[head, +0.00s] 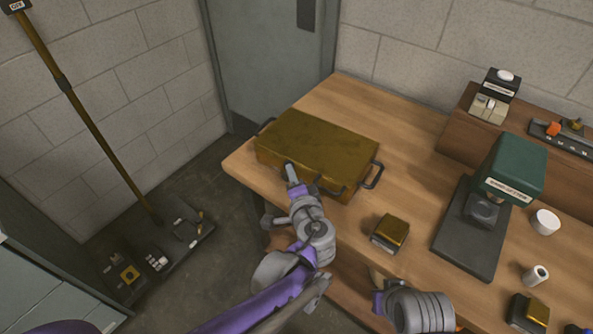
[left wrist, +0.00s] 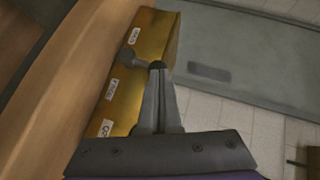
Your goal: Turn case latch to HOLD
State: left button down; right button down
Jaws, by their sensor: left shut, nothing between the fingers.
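The case (head: 318,140) is a closed, worn brass-coloured box with dark handles, lying on the wooden table. In the left wrist view, its side (left wrist: 152,45) carries several small white labels, too blurred to read surely. A grey latch knob (left wrist: 128,60) sticks out from that side, near the upper labels. My left gripper (head: 290,170) is at the case's near side. In the left wrist view the fingers (left wrist: 157,68) are shut and empty, their tips close beside the knob; I cannot tell whether they touch. My right arm's wrist (head: 420,312) is at the table's front edge; its fingers are not clear.
A small brass-topped block (head: 390,232) sits right of the case. Further right stand a green-headed machine (head: 513,165), a white cup (head: 545,222) and a white roll (head: 536,275). A raised shelf (head: 465,140) runs along the back. Bare table lies between case and machine.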

pick_arm(q)
jog(key=w+a+n+g+h+p, duration=0.1)
jog(key=p, duration=0.1)
jog(key=w+a+n+g+h+p, duration=0.1)
jog(key=a+g, duration=0.1)
jog(key=shift+w+a+r+p, duration=0.1)
jog(key=shift+a+r+p, duration=0.15)
jog(key=shift+r+p, duration=0.15)
jog(key=shift+r+p, duration=0.6)
jog(key=shift+r, duration=0.25)
